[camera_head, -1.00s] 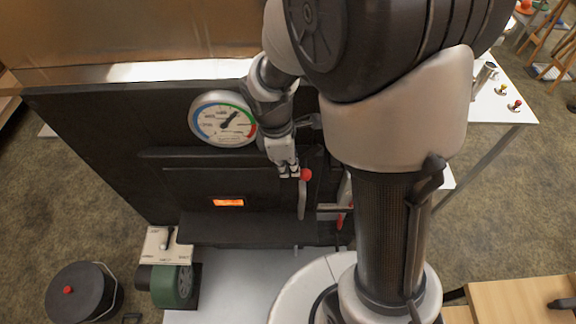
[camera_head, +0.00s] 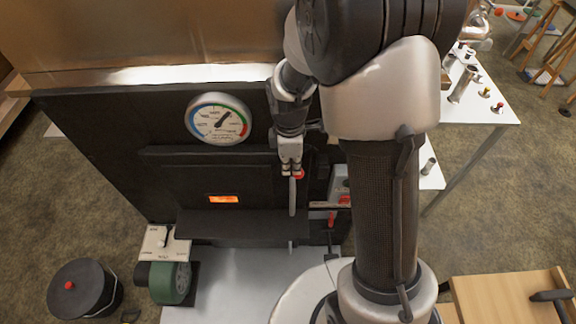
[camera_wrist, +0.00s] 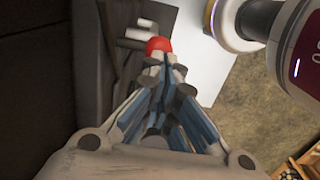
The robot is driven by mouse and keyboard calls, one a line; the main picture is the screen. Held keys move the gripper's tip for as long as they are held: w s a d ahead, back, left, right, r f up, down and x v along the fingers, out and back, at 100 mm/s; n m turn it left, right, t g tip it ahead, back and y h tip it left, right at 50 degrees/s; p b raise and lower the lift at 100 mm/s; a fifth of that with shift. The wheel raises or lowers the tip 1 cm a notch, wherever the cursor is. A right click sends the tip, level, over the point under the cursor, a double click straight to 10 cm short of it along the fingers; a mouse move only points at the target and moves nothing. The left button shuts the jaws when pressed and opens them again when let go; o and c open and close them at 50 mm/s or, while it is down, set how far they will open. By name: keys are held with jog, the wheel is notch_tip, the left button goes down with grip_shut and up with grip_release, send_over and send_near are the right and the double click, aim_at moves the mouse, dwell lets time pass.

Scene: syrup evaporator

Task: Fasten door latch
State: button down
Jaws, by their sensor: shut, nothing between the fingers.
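The black firebox door (camera_head: 190,185) is at the centre-left in the head view, with a small glowing orange window (camera_head: 223,199). The door latch is a grey lever (camera_head: 292,205) with a red knob (camera_head: 299,175), hanging roughly upright at the door's right edge. My gripper (camera_head: 291,172) is shut and empty, its fingertips at the knob. In the wrist view the red knob (camera_wrist: 158,45) shows just beyond the closed fingertips (camera_wrist: 165,60). I cannot tell whether they touch. The latch's catch is partly hidden.
A round gauge (camera_head: 218,118) is above the door. A red-handled lever (camera_head: 332,217) and a grey box stand right of the latch. A black lidded pot (camera_head: 84,288) and a green roller (camera_head: 170,281) are at lower left. A white table (camera_head: 480,110) stands at right.

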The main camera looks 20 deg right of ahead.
jog(key=d+f, duration=0.1)
jog(key=s+d+f, duration=0.1)
jog(key=d, duration=0.1)
jog(key=shift+d+f, duration=0.15)
jog(key=shift+f, duration=0.1)
jog(key=shift+s+d+f, duration=0.1)
jog(key=shift+d+f, duration=0.3)
jog(key=shift+f, duration=0.15)
jog(key=shift+s+d+f, duration=0.1)
jog(key=shift+d+f, duration=0.25)
jog(key=shift+f, duration=0.2)
jog(key=shift+r, duration=0.1)
